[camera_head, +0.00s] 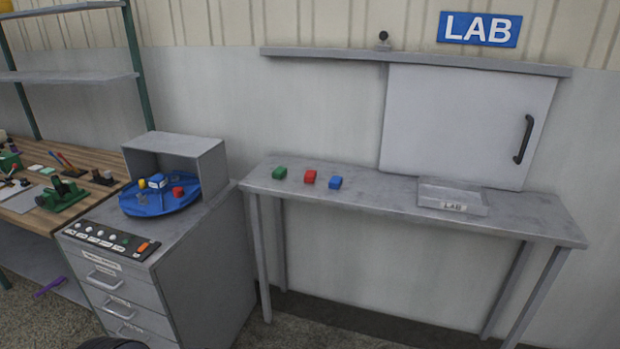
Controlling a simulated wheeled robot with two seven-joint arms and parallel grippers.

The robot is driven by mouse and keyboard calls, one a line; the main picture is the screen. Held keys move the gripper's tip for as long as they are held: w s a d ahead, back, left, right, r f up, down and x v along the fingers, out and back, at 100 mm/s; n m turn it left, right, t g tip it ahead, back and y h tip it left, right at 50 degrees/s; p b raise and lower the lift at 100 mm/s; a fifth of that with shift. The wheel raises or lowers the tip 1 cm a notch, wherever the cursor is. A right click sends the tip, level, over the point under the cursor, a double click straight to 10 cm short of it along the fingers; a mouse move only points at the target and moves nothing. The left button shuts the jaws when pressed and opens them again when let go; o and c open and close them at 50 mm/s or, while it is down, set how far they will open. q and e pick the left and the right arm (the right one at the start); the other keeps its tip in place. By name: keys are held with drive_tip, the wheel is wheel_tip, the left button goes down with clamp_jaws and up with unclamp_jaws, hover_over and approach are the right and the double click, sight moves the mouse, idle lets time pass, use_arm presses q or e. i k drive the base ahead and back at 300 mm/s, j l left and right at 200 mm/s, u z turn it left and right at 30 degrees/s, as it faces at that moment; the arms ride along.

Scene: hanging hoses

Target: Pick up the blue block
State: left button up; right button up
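The blue block (335,183) sits on the grey metal table (400,205), left of the table's middle. It is the rightmost of three small blocks in a row. A red block (310,177) is just left of it, with a small gap. A green block (279,173) is at the left end of the row. Neither of my grippers shows in the head view.
Left of the table is a drawer cabinet (190,270) with a blue turntable (160,203) and a button panel (110,240). The table is clear between blocks and tray.

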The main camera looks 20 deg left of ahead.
sight(335, 182)
drive_tip(key=i+u, duration=0.1)
drive_tip(key=u, duration=0.4)
drive_tip(key=i+l+u, duration=0.1)
drive_tip(key=u, duration=0.4)
drive_tip(key=i+l+u, duration=0.1)
drive_tip(key=u, duration=0.35)
drive_tip(key=i+l+u, duration=0.2)
drive_tip(key=l, duration=0.15)
drive_tip(key=i+l+u, duration=0.2)
drive_tip(key=l, duration=0.2)
drive_tip(key=l+u, duration=0.2)
drive_tip(key=l, duration=0.15)
drive_tip(key=i+l+u, duration=0.2)
drive_tip(key=l, duration=0.65)
drive_tip(key=i+l, duration=0.1)
drive_tip(key=l, duration=0.25)
